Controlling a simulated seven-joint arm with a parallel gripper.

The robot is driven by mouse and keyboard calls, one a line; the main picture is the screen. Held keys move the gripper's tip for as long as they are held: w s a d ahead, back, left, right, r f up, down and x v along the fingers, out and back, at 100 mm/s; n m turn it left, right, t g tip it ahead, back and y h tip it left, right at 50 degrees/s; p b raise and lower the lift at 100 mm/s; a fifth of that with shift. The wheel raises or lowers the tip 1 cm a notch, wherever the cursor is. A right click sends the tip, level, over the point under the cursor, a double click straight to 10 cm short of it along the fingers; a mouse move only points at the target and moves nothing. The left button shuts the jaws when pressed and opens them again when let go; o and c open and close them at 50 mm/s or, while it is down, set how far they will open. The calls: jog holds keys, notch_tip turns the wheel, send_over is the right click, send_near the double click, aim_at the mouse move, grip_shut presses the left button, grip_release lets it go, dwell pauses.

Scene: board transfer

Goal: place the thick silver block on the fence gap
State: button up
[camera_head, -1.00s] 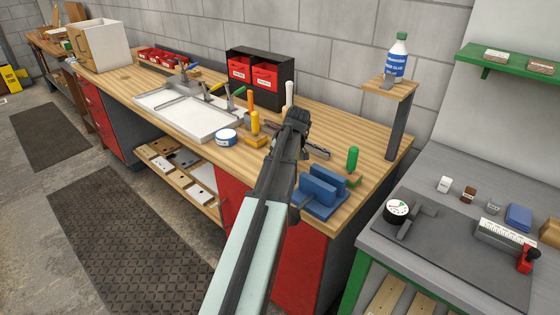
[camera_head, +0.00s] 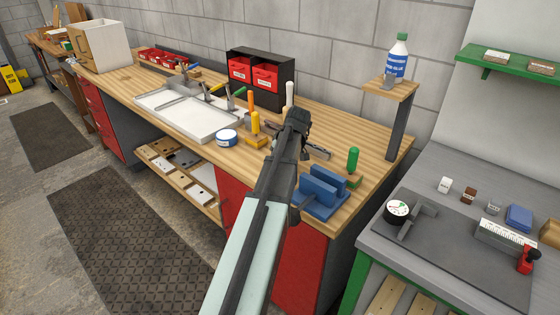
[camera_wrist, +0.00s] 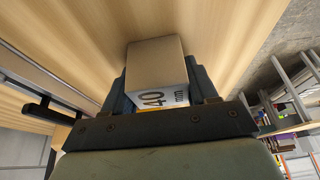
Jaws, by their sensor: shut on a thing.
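My gripper (camera_head: 297,118) is over the wooden workbench, with its fingers hard to make out in the head view. In the wrist view, my gripper (camera_wrist: 160,88) is shut on a thick block (camera_wrist: 155,53) with a plain grey-tan face and a white and yellow label reading 40 mm. The block sits between the two dark fingers, with pale wood behind it. The block is hidden behind the arm in the head view. I cannot tell for sure which part is the fence gap.
A blue two-jaw fixture (camera_head: 321,190) and a green-handled tool (camera_head: 352,160) stand right of my arm. A white tray (camera_head: 200,122), a blue-and-white tin (camera_head: 226,138) and a black rack (camera_head: 286,92) with red bins are to the left and behind. The grey table (camera_head: 385,245) is at right.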

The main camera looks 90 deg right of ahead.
notch_tip(320, 180, up, 10)
jog(key=shift+f, duration=0.2)
jog(key=shift+w+r, duration=0.1)
jog(key=shift+r, duration=0.15)
